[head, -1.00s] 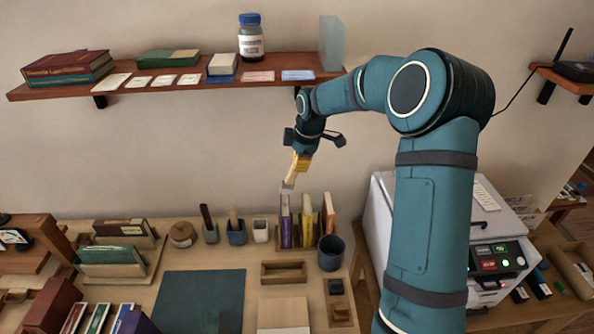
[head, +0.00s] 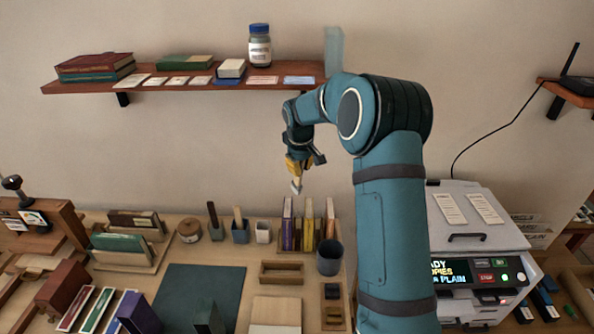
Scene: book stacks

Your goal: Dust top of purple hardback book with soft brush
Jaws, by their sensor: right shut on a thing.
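My right gripper (head: 298,163) is shut on the soft brush (head: 296,179), which hangs with its pale bristle tip down. The purple hardback book (head: 287,234) stands upright at the left end of a short row of books on the desk by the wall. The brush tip is just above the row, near the purple book's top and slightly to its right. It looks apart from the book, but the depth is hard to judge. My left gripper is not in view.
More upright books (head: 309,230) stand right beside the purple one. A dark cup (head: 330,257) is in front of them. A wall shelf (head: 180,85) hangs above, and a white machine (head: 475,220) stands at the right.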

